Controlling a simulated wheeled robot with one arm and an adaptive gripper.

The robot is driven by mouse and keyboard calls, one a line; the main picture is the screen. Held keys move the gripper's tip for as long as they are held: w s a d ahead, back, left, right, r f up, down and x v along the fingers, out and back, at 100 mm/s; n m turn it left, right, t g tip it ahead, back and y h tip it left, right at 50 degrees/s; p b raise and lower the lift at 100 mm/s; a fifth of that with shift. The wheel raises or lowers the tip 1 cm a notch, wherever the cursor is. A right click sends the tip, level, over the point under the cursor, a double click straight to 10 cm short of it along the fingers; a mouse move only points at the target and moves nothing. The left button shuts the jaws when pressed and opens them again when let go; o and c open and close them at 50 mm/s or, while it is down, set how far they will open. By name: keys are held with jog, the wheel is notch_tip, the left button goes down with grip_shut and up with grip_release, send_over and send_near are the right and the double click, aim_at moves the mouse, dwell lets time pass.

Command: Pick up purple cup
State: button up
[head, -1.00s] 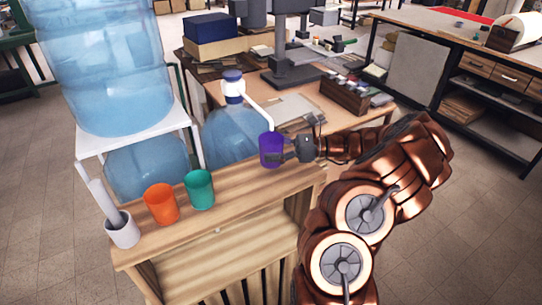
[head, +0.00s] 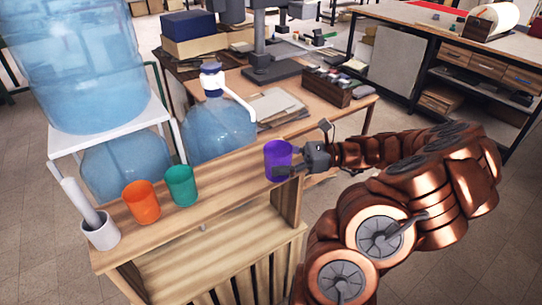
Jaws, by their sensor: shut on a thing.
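The purple cup (head: 277,160) is upright at the right end of the wooden shelf unit's top (head: 228,181) in the head view. My gripper (head: 287,162) reaches in from the right and is shut on the purple cup, with a finger showing at its near side. The far finger is mostly hidden by the cup. I cannot tell whether the cup's base touches the wood or is slightly above it.
An orange cup (head: 141,202), a green cup (head: 181,186) and a white holder (head: 101,233) stand to the left on the same top. Large water bottles (head: 215,128) stand behind it. A wooden desk (head: 348,111) with a small organiser (head: 327,88) is beyond.

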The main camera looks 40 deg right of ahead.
jog(key=shift+s+a+r+b, duration=0.15)
jog(key=shift+s+b, duration=0.1)
jog(key=shift+s, duration=0.9)
jog(key=shift+s+a+r+b, duration=0.1)
jog(key=shift+s+b, duration=0.15)
jog(key=shift+s, duration=0.85)
jog(key=shift+s, duration=0.1)
dwell(0.4)
